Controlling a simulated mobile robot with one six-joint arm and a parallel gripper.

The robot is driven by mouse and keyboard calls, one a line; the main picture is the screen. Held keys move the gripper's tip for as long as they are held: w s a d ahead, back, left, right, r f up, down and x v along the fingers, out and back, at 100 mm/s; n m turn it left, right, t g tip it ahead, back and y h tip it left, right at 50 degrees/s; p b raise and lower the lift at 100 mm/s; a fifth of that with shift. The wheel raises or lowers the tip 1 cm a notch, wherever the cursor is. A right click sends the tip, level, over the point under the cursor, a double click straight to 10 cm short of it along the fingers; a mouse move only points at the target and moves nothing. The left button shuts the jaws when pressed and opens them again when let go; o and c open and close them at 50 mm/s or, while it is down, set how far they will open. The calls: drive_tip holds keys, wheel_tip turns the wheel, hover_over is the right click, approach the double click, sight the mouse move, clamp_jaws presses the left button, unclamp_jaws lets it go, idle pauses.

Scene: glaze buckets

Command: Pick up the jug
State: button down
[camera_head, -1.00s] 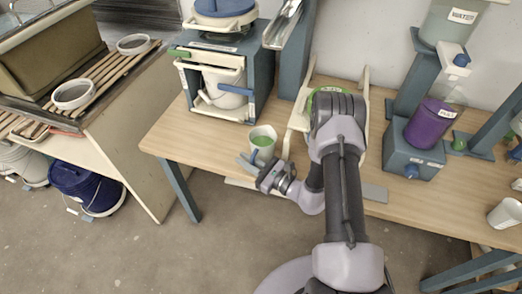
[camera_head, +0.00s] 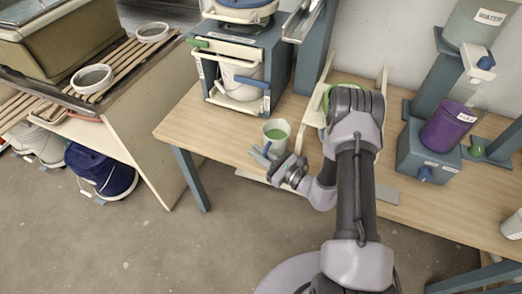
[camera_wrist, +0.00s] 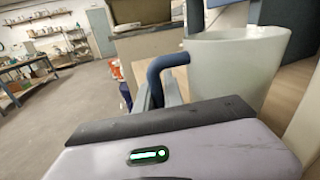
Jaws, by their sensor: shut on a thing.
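The jug (camera_head: 277,131) is a pale, tapered vessel with green contents and a blue handle. It is upright at the front edge of the wooden table (camera_head: 215,135), left of my arm. My gripper (camera_head: 265,154) is at the handle side of the jug and shut on the handle. In the wrist view the jug (camera_wrist: 238,66) stands just beyond my gripper, with its curved blue handle (camera_wrist: 158,68) running down between the jaws. My gripper's body hides the jug's lower part there. I cannot tell whether the jug's base touches the table.
A blue-grey stand with a white bucket (camera_head: 241,80) is behind the jug. A pale wooden frame (camera_head: 309,114) is close to its right. A purple container (camera_head: 445,125) stands further right. A slatted bench (camera_head: 110,80) is at the left, with open floor between.

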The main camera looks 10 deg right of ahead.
wheel_tip(320, 180, up, 3)
drive_tip(key=shift+r+p, duration=0.15)
drive_tip(key=shift+p, duration=0.6)
drive_tip(key=s+d+r+p, duration=0.1)
drive_tip(key=s+p, duration=0.2)
drive_tip(key=s, duration=1.3)
drive_tip(key=shift+r, duration=0.25)
idle(0.4)
